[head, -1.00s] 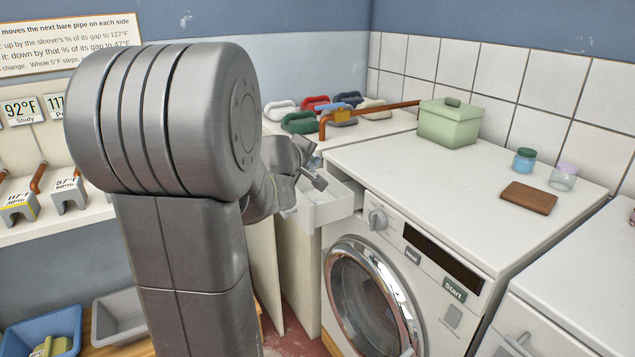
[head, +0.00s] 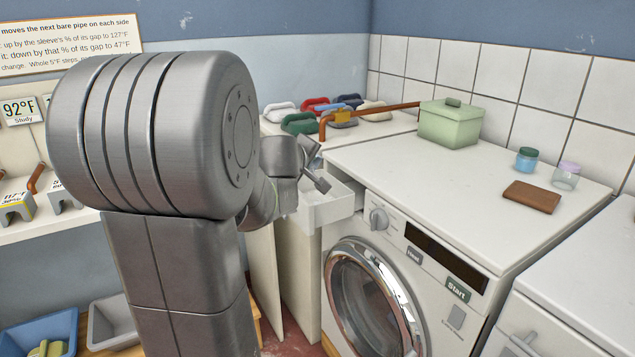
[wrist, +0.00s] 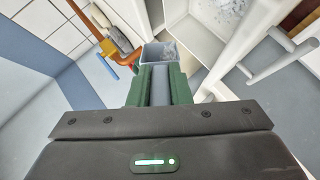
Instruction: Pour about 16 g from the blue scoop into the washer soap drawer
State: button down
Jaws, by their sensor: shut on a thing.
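The washer soap drawer (head: 330,208) is pulled out at the washer's upper left corner in the head view. In the wrist view the white drawer (wrist: 192,40) lies beyond and to the right of the scoop, with pale grains in its far part. In the head view my gripper (head: 318,163) is over the drawer area, and my arm hides most of the scoop.
The washer (head: 415,190) has a green box (head: 450,122), two small jars and a brown wallet-like item (head: 531,197) on top. A copper pipe (head: 385,112) and several coloured sleeves stand behind the drawer. Bins (head: 110,322) sit at lower left.

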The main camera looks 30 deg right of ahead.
jog(key=shift+s+d+f+m+t+y+b, duration=0.15)
jog(key=shift+s+d+f+m+t+b, duration=0.3)
jog(key=shift+b, duration=1.6)
jog(key=shift+s+d+f+m+t+y+b, duration=0.15)
jog(key=shift+s+m+t+b, duration=0.45)
jog(key=shift+b, duration=1.4)
dwell(0.9)
jog(key=w+r+g+p, duration=0.1)
jog(key=p, duration=0.2)
jog(key=a+r+n+p, duration=0.1)
jog(key=p, duration=0.3)
jog(key=shift+w+n+g, duration=0.25)
jog(key=shift+w+g, duration=0.1)
jog(key=shift+w, duration=0.05)
jog(key=shift+w+f+p, duration=0.1)
jog(key=shift+f+p, duration=0.05)
jog(key=shift+p, duration=0.4)
jog(key=shift+f, duration=0.25)
jog(key=shift+r, duration=0.1)
jog(key=shift+a+n, duration=0.1)
jog(key=shift+n, duration=0.2)
